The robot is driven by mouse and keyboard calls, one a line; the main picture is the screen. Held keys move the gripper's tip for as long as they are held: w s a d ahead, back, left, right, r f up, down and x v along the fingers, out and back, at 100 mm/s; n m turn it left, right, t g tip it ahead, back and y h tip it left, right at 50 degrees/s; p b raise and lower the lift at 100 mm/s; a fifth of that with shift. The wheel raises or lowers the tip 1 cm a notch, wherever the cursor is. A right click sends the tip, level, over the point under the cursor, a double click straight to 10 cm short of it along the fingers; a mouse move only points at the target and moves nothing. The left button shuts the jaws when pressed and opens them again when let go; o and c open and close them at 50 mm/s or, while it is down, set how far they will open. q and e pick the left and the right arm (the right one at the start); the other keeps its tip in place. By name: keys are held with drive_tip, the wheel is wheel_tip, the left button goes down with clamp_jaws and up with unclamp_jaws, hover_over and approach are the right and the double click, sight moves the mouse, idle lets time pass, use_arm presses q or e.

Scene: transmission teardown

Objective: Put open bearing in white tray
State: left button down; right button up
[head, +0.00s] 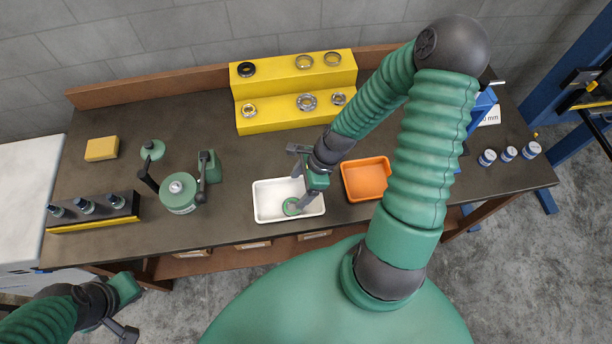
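The white tray (262,214) stands near the front edge of the table, left of the orange tray. Whether that finger touches the ring is unclear.
A yellow stepped stand (285,122) holds several bearings and rings at the back. The orange tray (366,180) is right of the white tray. A green round housing (179,196) stands on the left, with a dark rack (95,212) beyond it. Blue-white cylinders (508,154) stand far right.

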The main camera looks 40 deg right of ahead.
drive_tip(key=v, duration=0.8)
drive_tip(key=a+r+n+h, duration=0.25)
drive_tip(key=a+n, duration=0.25)
drive_tip(key=n, duration=0.7)
drive_tip(key=a+r+n+h, duration=0.2)
drive_tip(key=a+r+n, duration=0.25)
drive_tip(key=n, duration=0.85)
use_arm(q)
drive_tip(key=s+b+x, duration=0.1)
drive_tip(key=b+x, duration=0.5)
drive_tip(key=shift+s+a+f, duration=0.2)
drive_tip(key=shift+s+a, duration=0.05)
drive_tip(key=shift+s, duration=0.1)
use_arm(e)
drive_tip(key=s+x, duration=0.1)
drive_tip(key=x, duration=0.6)
drive_tip(key=shift+a+f+m, duration=0.3)
drive_tip(key=shift+a+f, duration=0.05)
use_arm(q)
drive_tip(key=shift+d, duration=0.3)
use_arm(e)
drive_tip(key=shift+w+d+y, duration=0.1)
drive_tip(key=shift+d+y, duration=0.15)
use_arm(q)
drive_tip(key=shift+a, duration=0.1)
use_arm(e)
drive_tip(key=shift+a, duration=0.1)
